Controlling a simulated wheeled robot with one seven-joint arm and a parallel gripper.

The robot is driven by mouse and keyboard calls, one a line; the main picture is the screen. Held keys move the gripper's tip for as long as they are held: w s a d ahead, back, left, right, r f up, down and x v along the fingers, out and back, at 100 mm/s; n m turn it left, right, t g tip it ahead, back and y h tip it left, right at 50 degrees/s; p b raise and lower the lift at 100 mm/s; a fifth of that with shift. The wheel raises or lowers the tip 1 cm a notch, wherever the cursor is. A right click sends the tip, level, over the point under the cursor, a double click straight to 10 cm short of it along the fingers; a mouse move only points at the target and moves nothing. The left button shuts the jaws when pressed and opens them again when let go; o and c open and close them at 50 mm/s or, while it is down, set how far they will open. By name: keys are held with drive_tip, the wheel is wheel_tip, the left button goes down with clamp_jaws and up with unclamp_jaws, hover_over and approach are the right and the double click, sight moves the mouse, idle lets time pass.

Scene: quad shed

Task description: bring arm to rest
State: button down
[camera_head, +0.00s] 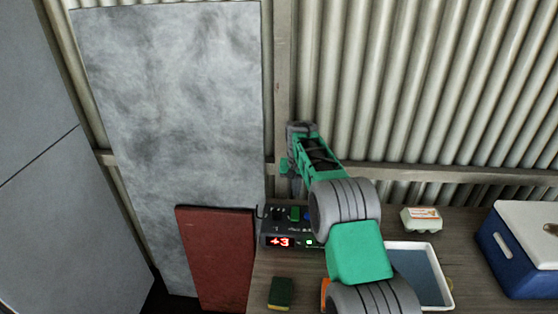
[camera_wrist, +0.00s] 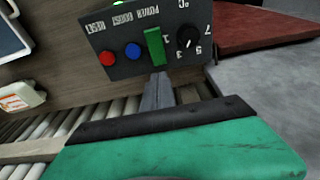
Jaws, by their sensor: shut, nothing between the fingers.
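My arm reaches up and over the bench in the head view, with my gripper (camera_head: 294,180) at its far end, close to a dark control box (camera_head: 270,228). In the wrist view my gripper (camera_wrist: 160,78) is shut and empty. Its fingertips are just by the green switch (camera_wrist: 155,47) on the box; I cannot tell whether they touch. The box also carries a red button (camera_wrist: 107,58), a blue button (camera_wrist: 133,51) and a black knob (camera_wrist: 187,37). Its red display (camera_head: 279,242) reads "+3", and a small green light (camera_head: 309,242) is lit.
A wooden bench (camera_head: 480,294) stands against a corrugated wall. On it are a sponge (camera_head: 281,292), a tray (camera_head: 447,290) partly behind my arm, an egg carton (camera_head: 421,219) and a blue cooler (camera_head: 515,262). A red panel (camera_head: 217,258) stands left of the bench.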

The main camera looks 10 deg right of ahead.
drive_tip(key=s+r+n+t, duration=0.1)
drive_tip(key=s+r, duration=1.4)
drive_tip(key=s, duration=0.1)
drive_tip(key=s+f+n+t, duration=0.1)
drive_tip(key=s+f, duration=0.1)
drive_tip(key=s, duration=1.9)
drive_tip(key=shift+t, duration=0.3)
drive_tip(key=shift+d, duration=0.1)
